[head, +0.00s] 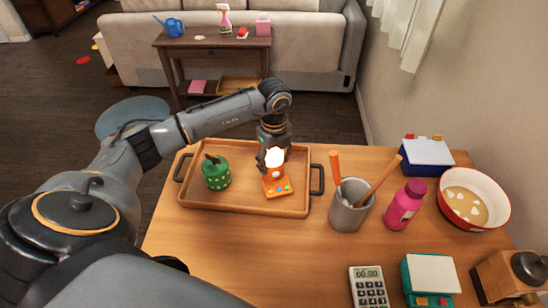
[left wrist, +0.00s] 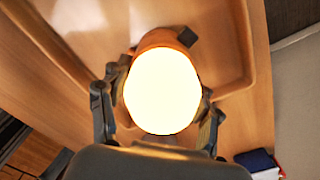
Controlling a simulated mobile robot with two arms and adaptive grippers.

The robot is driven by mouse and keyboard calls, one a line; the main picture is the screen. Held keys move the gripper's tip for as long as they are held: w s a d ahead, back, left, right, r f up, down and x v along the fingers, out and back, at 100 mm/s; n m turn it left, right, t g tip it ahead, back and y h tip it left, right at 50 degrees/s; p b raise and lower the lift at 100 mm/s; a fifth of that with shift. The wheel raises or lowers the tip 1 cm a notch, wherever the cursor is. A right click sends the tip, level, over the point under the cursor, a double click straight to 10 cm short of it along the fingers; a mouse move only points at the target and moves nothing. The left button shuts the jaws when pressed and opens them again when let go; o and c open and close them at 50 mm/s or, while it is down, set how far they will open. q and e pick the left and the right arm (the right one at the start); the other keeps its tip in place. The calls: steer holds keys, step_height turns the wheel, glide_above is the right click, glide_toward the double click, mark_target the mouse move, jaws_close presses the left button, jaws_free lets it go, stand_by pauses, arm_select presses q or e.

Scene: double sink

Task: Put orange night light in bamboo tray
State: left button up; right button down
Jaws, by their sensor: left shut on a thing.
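The orange night light (head: 277,184) has a glowing white bulb on top and small coloured dots on its base. In the head view it is at the right part of the bamboo tray (head: 240,206), inside the rim, upright; I cannot tell whether its base touches the tray floor. My left gripper (head: 271,163) is shut on the night light from above. In the left wrist view the bright bulb (left wrist: 162,92) sits between the two fingers and hides most of the orange body (left wrist: 165,38). My right gripper is not in view.
A green cactus-like pot (head: 216,174) stands in the tray's left part. Right of the tray are a grey utensil cup (head: 348,212), a pink bottle (head: 404,206), a red-and-white bowl (head: 489,210) and a blue-and-white box (head: 427,158). A calculator (head: 369,288) lies near the front.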

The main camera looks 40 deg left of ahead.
arm_select(q)
steer(key=shift+f, duration=0.1)
steer(key=o, duration=0.8)
steer(key=shift+f, duration=0.1)
steer(key=o, duration=0.4)
steer(key=shift+r, duration=0.3)
steer(key=shift+w+r, duration=0.1)
steer(key=shift+r, duration=0.15)
step_height(320, 180, up, 11)
steer(key=b, duration=0.3)
steer(key=shift+f, duration=0.2)
steer(key=shift+r, duration=0.4)
